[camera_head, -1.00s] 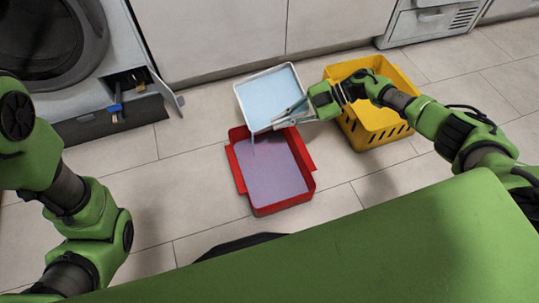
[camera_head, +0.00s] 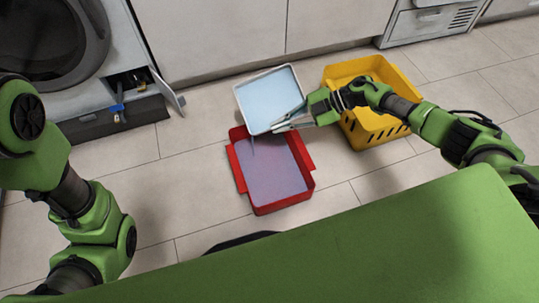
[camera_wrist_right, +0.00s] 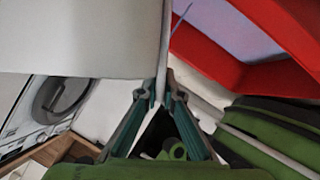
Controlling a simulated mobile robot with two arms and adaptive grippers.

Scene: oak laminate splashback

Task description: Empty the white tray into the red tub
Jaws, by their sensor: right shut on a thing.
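The white tray (camera_head: 244,107) holds pale blue liquid (camera_head: 268,98) and is tilted above the back edge of the red tub (camera_head: 237,170). A thin stream (camera_head: 253,146) runs from the tray's near left corner into the tub; it also shows in the right wrist view (camera_wrist_right: 181,17). Liquid, looking purplish, covers the tub's floor (camera_head: 270,175). My right gripper (camera_head: 287,122) is shut on the tray's near right rim; in the wrist view its fingers (camera_wrist_right: 160,95) pinch the tray wall. My left arm is at the left, its gripper out of view.
A yellow basket (camera_head: 405,78) stands on the floor right of the tray, under my right forearm. A washing machine (camera_head: 95,40) with an open lower flap (camera_head: 168,90) is at the back left. The tiled floor left of the tub is clear.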

